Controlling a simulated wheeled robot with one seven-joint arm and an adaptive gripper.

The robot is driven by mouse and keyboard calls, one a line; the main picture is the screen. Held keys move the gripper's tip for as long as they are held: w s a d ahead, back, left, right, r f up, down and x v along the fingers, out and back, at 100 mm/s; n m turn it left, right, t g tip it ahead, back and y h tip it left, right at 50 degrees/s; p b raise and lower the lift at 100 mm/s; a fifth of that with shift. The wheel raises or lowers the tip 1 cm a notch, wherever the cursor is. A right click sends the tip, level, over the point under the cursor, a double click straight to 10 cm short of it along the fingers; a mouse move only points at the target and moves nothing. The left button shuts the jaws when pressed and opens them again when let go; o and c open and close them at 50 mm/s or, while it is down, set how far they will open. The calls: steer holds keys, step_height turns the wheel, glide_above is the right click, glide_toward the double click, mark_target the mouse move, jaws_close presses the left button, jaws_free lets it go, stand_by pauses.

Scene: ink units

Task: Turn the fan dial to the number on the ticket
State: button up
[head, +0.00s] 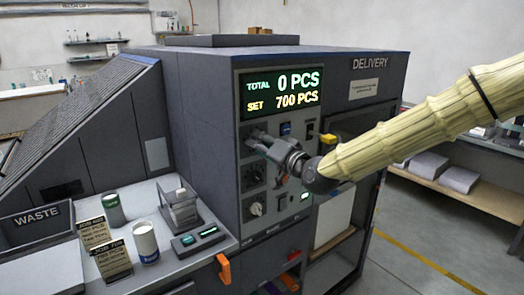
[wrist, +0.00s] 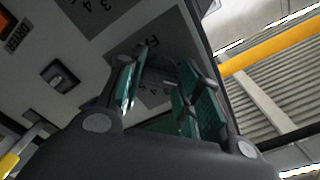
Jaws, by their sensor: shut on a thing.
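My gripper (head: 262,142) reaches in from the right and is at the upper dial of the grey control panel, below the lit display. In the wrist view my gripper (wrist: 160,68) has its green-padded fingers on either side of the fan dial, shut on it. Two tan ticket cards, one upper (head: 94,229) and one lower (head: 112,262), stand at the lower left. Their small print is unreadable.
Two more dials, a middle one (head: 253,175) and a lower one (head: 256,209), sit below on the panel. The display (head: 284,91) reads total 0, set 700 PCS. Cans, a small stand and a waste bin (head: 38,226) occupy the left counter.

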steer(key=shift+f+n, duration=0.1)
steer(key=shift+n, duration=0.2)
steer(key=o, duration=1)
steer(key=v, duration=1.2)
